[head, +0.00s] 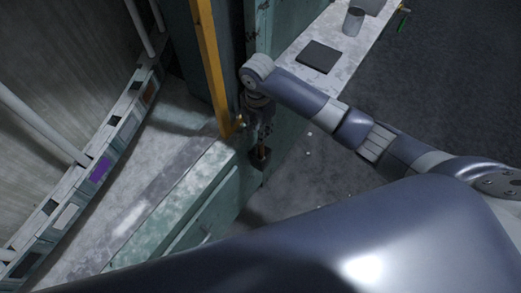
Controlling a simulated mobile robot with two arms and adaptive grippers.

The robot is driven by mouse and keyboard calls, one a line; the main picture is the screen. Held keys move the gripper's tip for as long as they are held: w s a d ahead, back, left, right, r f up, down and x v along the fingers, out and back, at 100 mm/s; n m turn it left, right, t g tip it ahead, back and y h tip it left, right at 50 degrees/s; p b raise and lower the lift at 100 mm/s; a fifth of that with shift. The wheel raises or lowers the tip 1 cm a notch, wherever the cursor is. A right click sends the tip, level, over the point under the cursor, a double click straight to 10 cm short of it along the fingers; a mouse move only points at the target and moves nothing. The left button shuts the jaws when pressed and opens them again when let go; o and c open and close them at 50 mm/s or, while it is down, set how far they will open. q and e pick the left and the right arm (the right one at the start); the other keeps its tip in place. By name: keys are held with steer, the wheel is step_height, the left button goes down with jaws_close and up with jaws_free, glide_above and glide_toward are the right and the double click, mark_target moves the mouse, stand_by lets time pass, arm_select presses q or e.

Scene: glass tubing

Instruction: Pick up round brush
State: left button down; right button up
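My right gripper (260,125) hangs down from its wrist beside the green cabinet, small and dark in the picture. I cannot tell whether its fingers are open or shut. Just below it is a small dark thing with a brownish part (261,155), against the cabinet side; I cannot tell whether it is the round brush or whether the gripper touches it. No round brush can be made out clearly elsewhere. My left gripper is not in view.
A pale worktop (283,68) at the upper right bears a dark flat square (319,57) and a grey can (353,21). A small green thing (402,22) is at its right edge. A yellow post (211,65) stands left of my gripper. Dark floor (450,95) lies open at right.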

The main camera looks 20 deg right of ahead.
glide_above(261, 149)
step_height(261, 149, down, 4)
steer(key=f, duration=0.2)
steer(key=w+f, duration=0.1)
steer(key=f, duration=0.2)
steer(key=shift+f, duration=0.1)
steer(key=shift+c, duration=0.5)
jaws_close()
